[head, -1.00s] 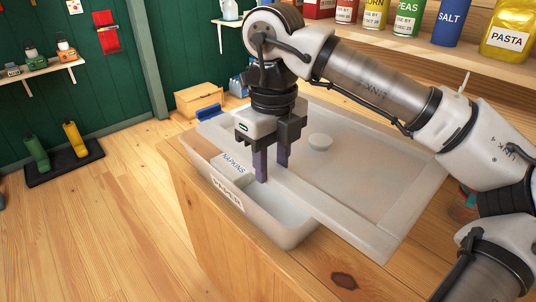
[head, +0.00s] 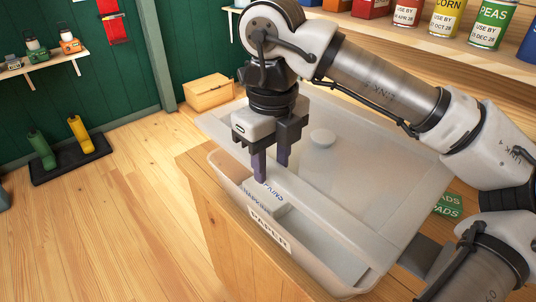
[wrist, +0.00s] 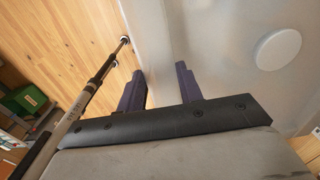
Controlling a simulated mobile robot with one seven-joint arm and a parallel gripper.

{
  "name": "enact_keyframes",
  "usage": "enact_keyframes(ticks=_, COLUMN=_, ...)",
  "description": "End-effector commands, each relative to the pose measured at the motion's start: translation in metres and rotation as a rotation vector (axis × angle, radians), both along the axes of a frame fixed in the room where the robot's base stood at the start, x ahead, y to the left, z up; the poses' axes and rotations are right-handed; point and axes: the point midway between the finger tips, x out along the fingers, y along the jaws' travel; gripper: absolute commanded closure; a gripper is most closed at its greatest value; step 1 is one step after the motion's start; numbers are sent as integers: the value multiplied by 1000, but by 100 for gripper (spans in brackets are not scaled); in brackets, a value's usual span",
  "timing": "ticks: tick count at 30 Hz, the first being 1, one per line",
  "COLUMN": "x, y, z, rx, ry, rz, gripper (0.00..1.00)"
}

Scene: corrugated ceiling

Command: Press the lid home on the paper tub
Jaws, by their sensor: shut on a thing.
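The paper tub (head: 268,228), pale and translucent with a PAPER label, stands on the wooden counter in the head view. Its front strip is uncovered, and a white pack marked NAPKINS (head: 266,194) shows inside. The lid (head: 350,175) is a large pale panel with a round knob (head: 322,137). It lies off to the back of the tub, not squared over it. My gripper (head: 271,172) points down and is shut on the lid's near edge. In the wrist view the lid (wrist: 215,65) passes between the purple fingers. Whether the lid touches the tub rim is unclear.
The wooden counter (head: 218,220) ends at the left, with open floor (head: 110,230) beyond. A shelf (head: 400,50) of tins runs behind. A green PADS box (head: 449,206) sits right of the lid. A wooden box (head: 208,92) stands behind.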

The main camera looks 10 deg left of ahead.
Motion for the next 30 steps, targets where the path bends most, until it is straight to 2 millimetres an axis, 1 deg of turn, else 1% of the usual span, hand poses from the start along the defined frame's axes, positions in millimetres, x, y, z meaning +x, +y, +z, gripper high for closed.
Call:
enact_keyframes(ticks=5, x=-1, y=-1, z=-1, rx=0, ry=-1, rz=-3, gripper=92)
enact_keyframes(ticks=11, x=-1, y=-1, z=-11, rx=-1, ry=-1, rz=-3, gripper=92)
enact_keyframes(ticks=17, x=-1, y=-1, z=-28, rx=0, ry=0, rz=-3, gripper=92)
enact_keyframes(ticks=27, x=-1, y=-1, z=-64, rx=-1, ry=-2, rz=-3, gripper=92)
enact_keyframes(ticks=30, x=-1, y=-1, z=-71, rx=-1, ry=-2, rz=-3, gripper=92)
